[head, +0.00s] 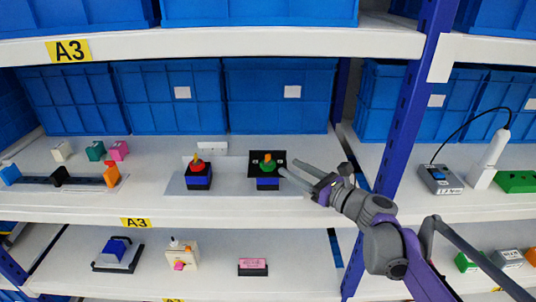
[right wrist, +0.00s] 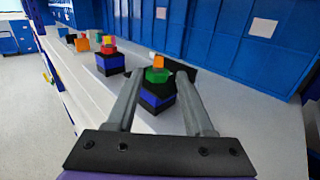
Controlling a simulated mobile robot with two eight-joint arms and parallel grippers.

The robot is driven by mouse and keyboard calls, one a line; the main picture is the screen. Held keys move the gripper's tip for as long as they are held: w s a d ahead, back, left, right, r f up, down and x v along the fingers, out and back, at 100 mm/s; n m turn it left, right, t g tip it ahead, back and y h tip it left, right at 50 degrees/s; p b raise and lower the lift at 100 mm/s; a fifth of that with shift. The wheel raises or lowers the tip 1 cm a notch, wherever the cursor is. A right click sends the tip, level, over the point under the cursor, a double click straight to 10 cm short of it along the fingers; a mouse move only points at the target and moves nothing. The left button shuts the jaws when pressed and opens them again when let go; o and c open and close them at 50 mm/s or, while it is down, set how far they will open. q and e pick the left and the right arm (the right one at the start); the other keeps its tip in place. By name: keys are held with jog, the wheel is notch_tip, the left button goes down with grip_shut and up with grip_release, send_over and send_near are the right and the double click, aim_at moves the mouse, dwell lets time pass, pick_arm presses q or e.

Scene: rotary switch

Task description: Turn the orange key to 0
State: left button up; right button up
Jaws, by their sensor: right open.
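An orange key (head: 268,157) stands on a green round knob (head: 267,166), on a black and blue switch box (head: 268,184) on the middle shelf. In the right wrist view the orange key (right wrist: 159,63) sits above the green knob (right wrist: 157,76). I cannot read a 0 or other dial marks. My right gripper (head: 289,168) is open and comes from the right, its fingertips close to the green knob. In the wrist view its fingers (right wrist: 158,80) stand on either side of the switch; contact cannot be told. My left gripper is not in view.
A similar switch with a red knob (head: 197,165) and a yellow-orange key stands to the left. Blue bins (head: 278,95) line the back. A blue post (head: 405,120) rises at the right, behind my arm. The shelf between the switches is clear.

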aim_at(269, 156)
jog(key=x, duration=0.9)
jog(key=shift+w+a+f, duration=0.1)
jog(key=shift+w+a, duration=0.1)
jog(key=shift+a, duration=0.1)
grip_shut()
